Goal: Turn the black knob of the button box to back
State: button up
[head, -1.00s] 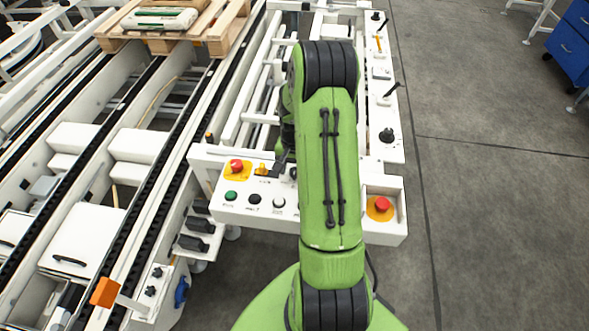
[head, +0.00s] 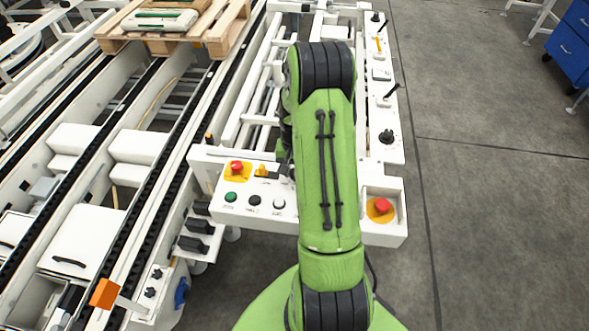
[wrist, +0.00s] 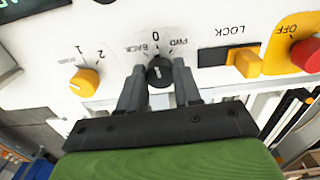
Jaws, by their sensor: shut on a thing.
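The black knob (wrist: 159,72) of the button box shows in the wrist view, between the labels BACK, 0 and FWD. My gripper (wrist: 159,84) is shut on the knob, one finger on each side of it. The knob's white mark points roughly toward the 0. In the head view the white button box (head: 262,217) lies under my arm, which hides the knob and my gripper's fingertips.
In the wrist view a yellow selector (wrist: 84,82) marked 1 and 2 is left of the knob. A yellow LOCK switch (wrist: 246,63) and a red OFF button (wrist: 307,55) are to the right. A conveyor with a loaded pallet (head: 218,36) stands at the left.

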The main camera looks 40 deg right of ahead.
jog(key=n, duration=0.4)
jog(key=shift+n, duration=1.6)
jog(key=o, duration=1)
jog(key=shift+o, duration=0.2)
notch_tip(320, 180, up, 16)
jog(key=p, duration=0.3)
